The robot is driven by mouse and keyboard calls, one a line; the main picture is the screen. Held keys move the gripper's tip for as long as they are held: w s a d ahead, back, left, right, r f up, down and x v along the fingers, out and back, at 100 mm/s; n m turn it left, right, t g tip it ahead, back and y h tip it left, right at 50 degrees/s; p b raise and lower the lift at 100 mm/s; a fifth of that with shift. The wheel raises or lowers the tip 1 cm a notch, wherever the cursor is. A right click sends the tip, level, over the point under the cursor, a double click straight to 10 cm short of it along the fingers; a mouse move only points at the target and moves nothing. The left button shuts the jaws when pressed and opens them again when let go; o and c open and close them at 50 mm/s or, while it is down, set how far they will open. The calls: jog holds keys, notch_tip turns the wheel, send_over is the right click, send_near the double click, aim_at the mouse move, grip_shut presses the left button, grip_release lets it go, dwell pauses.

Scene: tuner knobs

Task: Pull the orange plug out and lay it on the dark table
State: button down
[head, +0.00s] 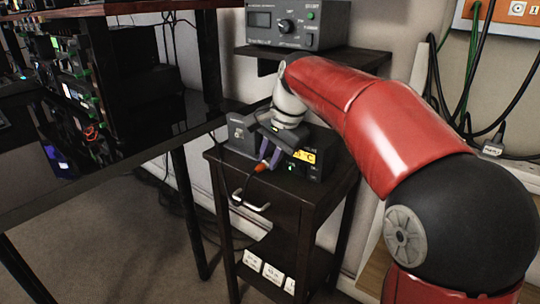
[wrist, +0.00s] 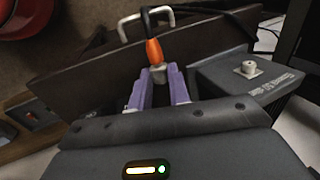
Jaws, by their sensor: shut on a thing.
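The orange plug (head: 261,167) is at the front of the black instrument box (head: 315,169), with a dark cable trailing from it down to the left. It also shows in the wrist view (wrist: 154,50), with a grey end between my fingers. My gripper (head: 268,157) has purple fingers, shut on the plug; they also show in the wrist view (wrist: 159,77). I cannot tell whether the plug's tip is in a socket; my gripper hides it. A dark table top (head: 110,165) stretches across the left in the head view.
The instrument box stands on a small dark cabinet (head: 270,187) with a drawer handle (head: 250,199). A grey tuner unit (head: 297,25) sits on a shelf above. Cables hang at the right wall. The near part of the dark table top looks clear.

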jog(key=shift+f+b, duration=0.4)
jog(key=shift+f, duration=0.35)
jog(key=shift+s+f, duration=0.1)
jog(key=shift+f, duration=0.3)
jog(key=c, duration=1.5)
grip_release()
jog(key=shift+f, duration=0.1)
jog(key=shift+o, duration=1)
jog(key=shift+r+p, duration=0.65)
jog(key=shift+r, duration=0.05)
jog(key=shift+r+p, duration=0.95)
jog(key=shift+r, duration=0.15)
jog(key=shift+o, duration=0.6)
